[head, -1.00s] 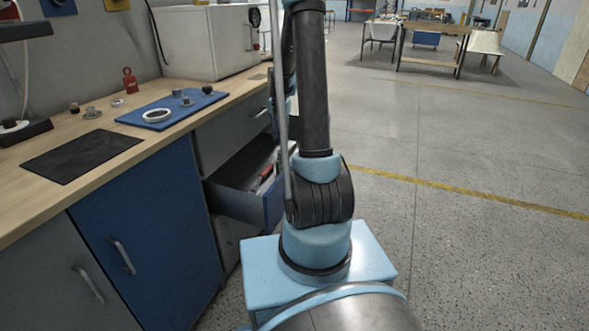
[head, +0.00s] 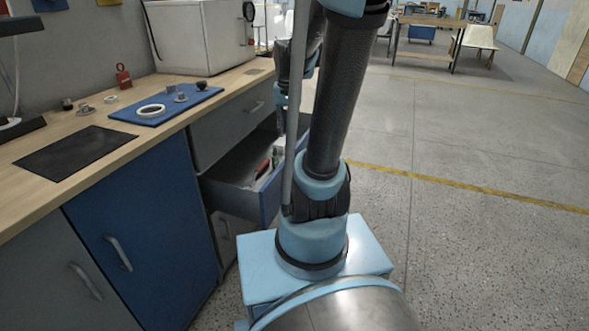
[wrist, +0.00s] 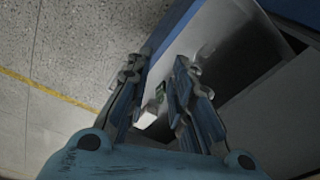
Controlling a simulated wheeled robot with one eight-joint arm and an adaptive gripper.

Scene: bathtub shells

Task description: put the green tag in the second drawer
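The second drawer (head: 240,195) is pulled open below a shut top drawer (head: 225,130). My gripper (wrist: 157,76) points into the open drawer, and its two fingers stand apart in the wrist view. In the head view my arm partly hides the drawer's far end and my gripper.
The drawer also holds a red item (head: 262,168). Open floor lies to the right.

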